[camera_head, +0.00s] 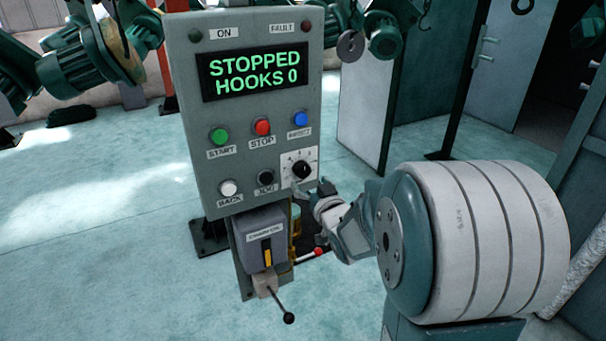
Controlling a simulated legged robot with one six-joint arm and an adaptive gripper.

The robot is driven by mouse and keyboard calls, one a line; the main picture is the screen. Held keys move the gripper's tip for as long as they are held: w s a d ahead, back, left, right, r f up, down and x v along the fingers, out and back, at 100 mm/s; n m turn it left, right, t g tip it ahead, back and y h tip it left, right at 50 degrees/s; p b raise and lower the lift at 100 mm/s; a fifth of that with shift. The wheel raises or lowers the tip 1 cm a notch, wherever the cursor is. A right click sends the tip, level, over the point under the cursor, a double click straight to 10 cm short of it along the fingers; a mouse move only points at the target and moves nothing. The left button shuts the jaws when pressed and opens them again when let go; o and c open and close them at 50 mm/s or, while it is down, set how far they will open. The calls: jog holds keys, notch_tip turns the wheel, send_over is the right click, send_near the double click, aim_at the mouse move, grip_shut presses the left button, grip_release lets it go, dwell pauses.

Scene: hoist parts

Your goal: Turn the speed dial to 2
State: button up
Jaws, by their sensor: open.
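The speed dial (300,169) is a black knob on a white plate at the lower right of the grey control panel (203,120). Small marks run around the plate's top; the number the knob points to is too small to read. My gripper (310,190) is open, just below and right of the dial, near the panel's lower right edge. I cannot tell whether it touches the panel. The display (255,74) reads "STOPPED HOOKS 0" in green letters.
Green START (219,135), red STOP (262,127) and blue (299,119) buttons sit above the dial. A white BACK button (228,188) and a black JOG button (265,177) are left of it. A lever (287,316) juts out below. Open floor lies left.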

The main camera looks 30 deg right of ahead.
aim_at(304, 174)
jog(key=w, duration=0.4)
jog(key=shift+w+d, duration=0.1)
jog(key=c, duration=1.2)
